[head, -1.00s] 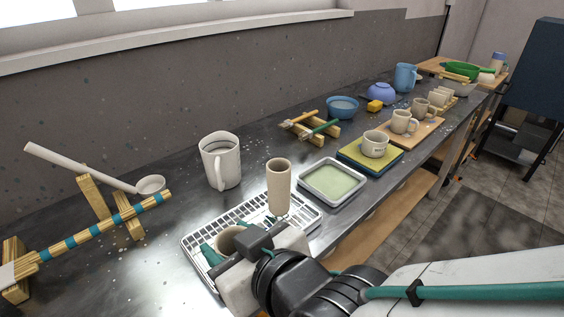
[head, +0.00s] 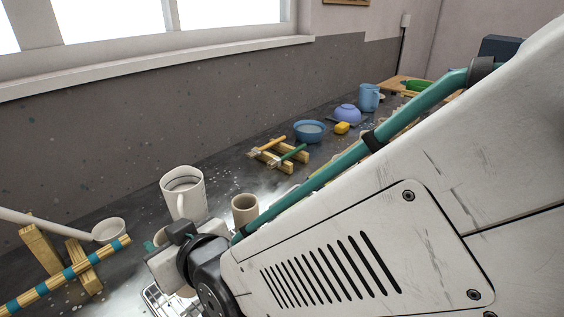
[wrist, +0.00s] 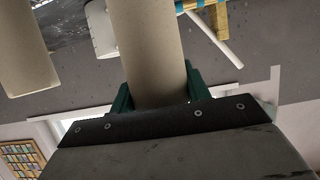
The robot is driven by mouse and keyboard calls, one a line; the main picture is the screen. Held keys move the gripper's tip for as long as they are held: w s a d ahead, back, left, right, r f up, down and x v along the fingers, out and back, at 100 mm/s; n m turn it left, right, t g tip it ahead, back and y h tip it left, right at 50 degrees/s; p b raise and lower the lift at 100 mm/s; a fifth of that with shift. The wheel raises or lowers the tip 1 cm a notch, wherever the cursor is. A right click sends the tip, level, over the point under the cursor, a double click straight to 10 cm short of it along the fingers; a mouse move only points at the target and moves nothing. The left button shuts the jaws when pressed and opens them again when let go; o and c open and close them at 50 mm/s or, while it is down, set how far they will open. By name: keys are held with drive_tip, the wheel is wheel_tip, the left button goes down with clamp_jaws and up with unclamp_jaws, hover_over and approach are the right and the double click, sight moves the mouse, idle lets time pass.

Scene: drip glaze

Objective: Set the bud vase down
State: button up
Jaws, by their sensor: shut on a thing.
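My gripper (head: 160,245) is shut on a beige, tube-like bud vase, its green fingers on either side. In the wrist view the vase (wrist: 147,45) runs up out of the picture between the fingers (wrist: 160,88). In the head view my gripper and arm hide most of it; a beige part (head: 185,291) shows below the gripper. I cannot tell whether its base touches anything. A second beige cylinder (head: 245,207) stands to the right, partly behind my arm. It seems to show at the left of the wrist view (wrist: 25,55).
A white wire rack (head: 157,301) lies below my gripper. A white mug (head: 183,193) stands close behind the gripper. A ladle (head: 109,230) and wooden rests (head: 45,255) are at the left. A blue bowl (head: 310,131) stands farther back. My arm hides the right of the counter.

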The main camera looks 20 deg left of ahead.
drive_tip(key=shift+w+a+f, duration=0.15)
drive_tip(key=shift+a+f, duration=0.05)
drive_tip(key=shift+f, duration=0.4)
drive_tip(key=shift+w+a+f, duration=0.1)
drive_tip(key=shift+a+f, duration=0.1)
drive_tip(key=shift+f, duration=0.35)
drive_tip(key=shift+w+a+f, duration=0.15)
drive_tip(key=shift+a+f, duration=0.05)
drive_tip(key=shift+f, duration=0.4)
drive_tip(key=shift+f, duration=0.2)
drive_tip(key=o, duration=1.3)
drive_tip(key=shift+r, duration=0.1)
